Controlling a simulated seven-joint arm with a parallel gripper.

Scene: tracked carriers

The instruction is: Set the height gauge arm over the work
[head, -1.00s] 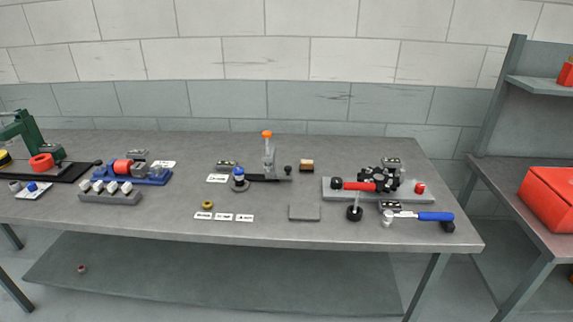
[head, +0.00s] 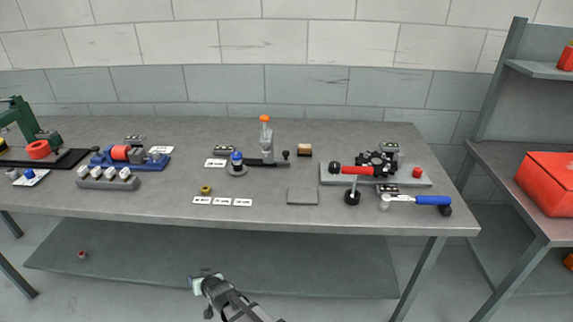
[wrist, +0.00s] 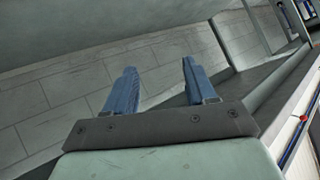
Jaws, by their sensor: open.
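What looks like the height gauge is a grey upright (head: 267,145) with an orange top near the middle of the bench. A dark horizontal arm (head: 262,162) at its foot ends in a black knob (head: 286,154) on the right. My gripper (head: 201,281) is low in the head view, in front of the bench and well away from the gauge. In the wrist view its blue fingers (wrist: 158,68) are apart with nothing between them.
A grey square plate (head: 302,196), a brass ring (head: 206,189) and white labels (head: 222,201) lie near the bench front. A blue-handled tool (head: 432,200) and a grey fixture plate (head: 335,178) are at right. The bench edge (head: 330,228) and lower shelf (head: 330,265) lie near my arm.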

